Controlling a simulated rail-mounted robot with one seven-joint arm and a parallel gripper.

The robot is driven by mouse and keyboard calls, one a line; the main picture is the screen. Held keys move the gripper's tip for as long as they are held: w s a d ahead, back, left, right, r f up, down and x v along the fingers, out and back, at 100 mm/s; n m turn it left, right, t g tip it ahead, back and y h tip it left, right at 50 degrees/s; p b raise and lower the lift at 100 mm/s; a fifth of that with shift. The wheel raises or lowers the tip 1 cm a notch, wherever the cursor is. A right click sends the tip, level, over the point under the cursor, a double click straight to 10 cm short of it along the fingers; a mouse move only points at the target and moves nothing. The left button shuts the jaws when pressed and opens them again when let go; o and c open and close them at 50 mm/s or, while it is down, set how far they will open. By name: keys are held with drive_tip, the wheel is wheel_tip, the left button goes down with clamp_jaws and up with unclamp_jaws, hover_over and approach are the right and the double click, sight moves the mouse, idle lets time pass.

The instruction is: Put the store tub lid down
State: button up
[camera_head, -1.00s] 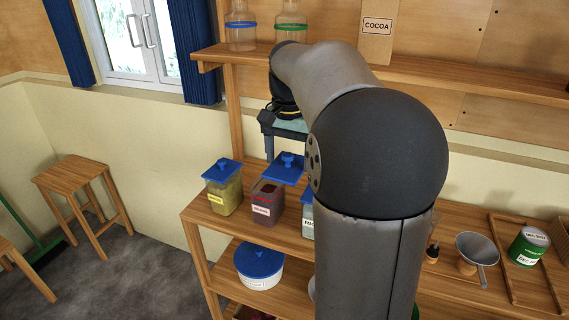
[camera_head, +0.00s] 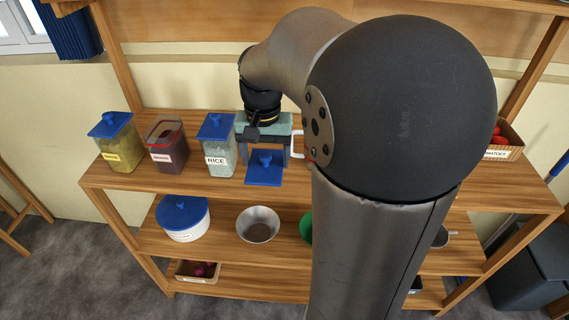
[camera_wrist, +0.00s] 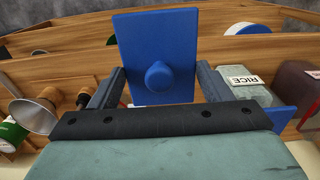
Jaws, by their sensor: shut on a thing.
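The blue square lid (camera_head: 265,170) with a round knob is in my gripper (camera_head: 268,154), right of the rice tub. In the wrist view the lid (camera_wrist: 130,40) lies between and beyond the two fingers, its knob towards the camera. My gripper is shut on it, seemingly across its sides. Whether the lid touches the shelf I cannot tell. The tub with the red rim (camera_head: 166,148) stands open on the upper shelf, between the yellow tub (camera_head: 122,155) and the rice tub (camera_head: 217,148), both with blue lids on.
The wooden shelf (camera_head: 130,185) has a front edge close below the lid. A white handle (camera_head: 297,145) shows just right of my gripper. A white round tub with blue lid (camera_head: 183,230) and a metal bowl (camera_head: 258,224) stand one shelf down. My arm hides much of the right side.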

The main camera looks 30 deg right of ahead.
drive_tip(key=w+d+f+p, duration=0.1)
drive_tip(key=w+f, duration=0.1)
drive_tip(key=w, duration=0.1)
drive_tip(key=w+d+f+p, duration=0.1)
drive_tip(key=w+d+f, duration=0.1)
drive_tip(key=w+f, duration=0.1)
drive_tip(key=w+d+f+p, duration=0.1)
drive_tip(key=w+d+f, duration=0.1)
drive_tip(key=w, duration=0.3)
drive_tip(key=shift+w+d+f, duration=0.1)
drive_tip(key=shift+d+f, duration=0.1)
drive_tip(key=shift+f, duration=0.55)
drive_tip(key=shift+w+d+f, duration=0.2)
drive_tip(key=shift+w+f, duration=0.05)
drive_tip(key=shift+f, duration=1.75)
drive_tip(key=shift+f, duration=0.2)
drive_tip(key=o, duration=0.7)
